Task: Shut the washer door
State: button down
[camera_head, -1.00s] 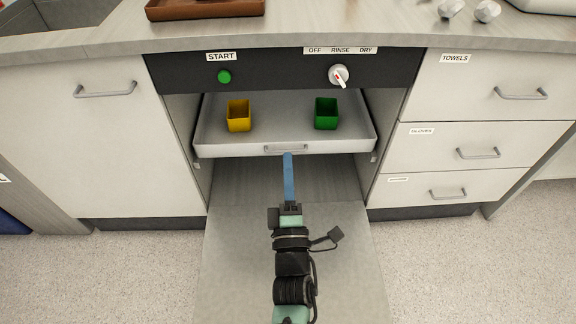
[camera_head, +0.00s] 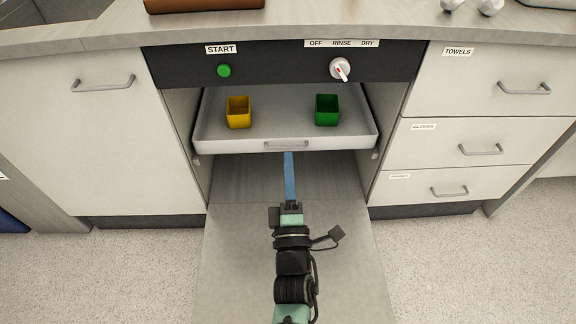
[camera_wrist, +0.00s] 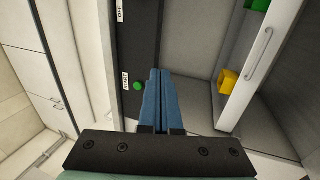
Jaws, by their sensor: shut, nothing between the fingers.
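The washer door (camera_head: 240,250) is hinged down flat and open, below the washer opening. A pale rack tray (camera_head: 270,140) with a front handle is in the washer, holding a yellow cup (camera_head: 238,112) and a green cup (camera_head: 327,110). My gripper (camera_head: 288,156) has long blue fingers, shut and empty, reaching over the door with the tips just below the tray's front handle. I cannot tell whether the tips touch the tray. The wrist view shows the closed fingers (camera_wrist: 160,75), with the tray (camera_wrist: 258,70) to their right and the yellow cup (camera_wrist: 228,80) on it.
The control panel (camera_head: 285,70) has a green START button (camera_head: 224,71) and a white dial (camera_head: 340,69). A closed cabinet door (camera_head: 90,140) is left; closed drawers (camera_head: 480,85) are right. A brown tray (camera_head: 205,5) sits on the counter. Floor is clear either side of the door.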

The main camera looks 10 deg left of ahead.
notch_tip(320, 180, down, 13)
jog(key=b, duration=0.5)
jog(key=shift+s+r, duration=0.2)
